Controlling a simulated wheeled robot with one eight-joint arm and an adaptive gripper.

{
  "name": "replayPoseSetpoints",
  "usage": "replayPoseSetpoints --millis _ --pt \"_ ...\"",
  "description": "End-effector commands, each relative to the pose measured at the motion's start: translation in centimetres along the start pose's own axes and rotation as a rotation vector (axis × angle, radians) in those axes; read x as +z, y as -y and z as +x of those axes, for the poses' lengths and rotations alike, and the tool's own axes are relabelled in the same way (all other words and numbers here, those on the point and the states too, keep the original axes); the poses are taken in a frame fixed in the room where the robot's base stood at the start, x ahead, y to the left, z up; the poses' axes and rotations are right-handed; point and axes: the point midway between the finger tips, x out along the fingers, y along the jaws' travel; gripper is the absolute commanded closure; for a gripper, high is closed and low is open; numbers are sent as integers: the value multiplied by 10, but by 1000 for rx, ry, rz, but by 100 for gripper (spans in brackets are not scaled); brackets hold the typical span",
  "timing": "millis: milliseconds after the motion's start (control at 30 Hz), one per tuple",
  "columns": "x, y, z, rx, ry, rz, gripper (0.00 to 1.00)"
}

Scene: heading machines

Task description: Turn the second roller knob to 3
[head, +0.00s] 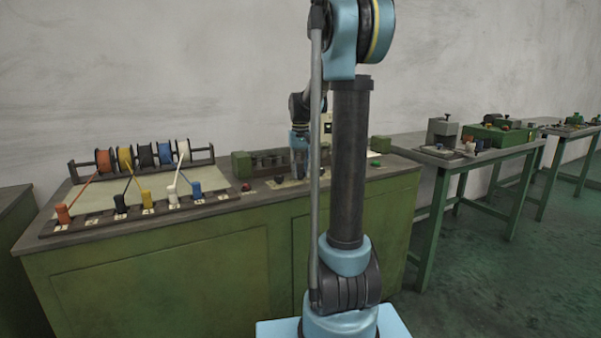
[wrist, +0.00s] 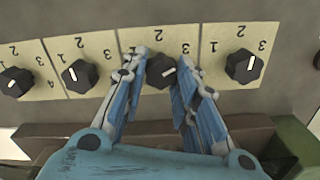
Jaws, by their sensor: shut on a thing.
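In the wrist view a row of black knobs sits on cream number cards. My gripper (wrist: 168,82) has its blue fingers on either side of the third knob from the left (wrist: 162,71) and is shut on it. Its short white mark points right and slightly up, on the side of the 3. Part of its card is hidden by the fingers. I cannot tell from the labels which knob counts as the second roller. In the head view my gripper (head: 299,150) reaches down to the bench, partly behind my own arm; the knobs are too small to read there.
Other knobs stand close by: far left (wrist: 15,82), second from left (wrist: 79,76) and right (wrist: 244,67). The green roller machine (head: 243,165) stands on the green bench (head: 150,285). Wire spools (head: 145,155) and coloured levers (head: 172,197) are to the left.

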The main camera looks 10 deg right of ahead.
Motion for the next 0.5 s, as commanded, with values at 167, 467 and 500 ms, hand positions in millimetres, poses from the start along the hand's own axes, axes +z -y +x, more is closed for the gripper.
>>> replayPoseSetpoints --millis 167,467,500 --pt "-2 1 -1 -1 -4 -33 97" --pt "-2 0 -1 -1 -4 -41 97" --pt "-2 0 -1 -1 -4 -41 97"
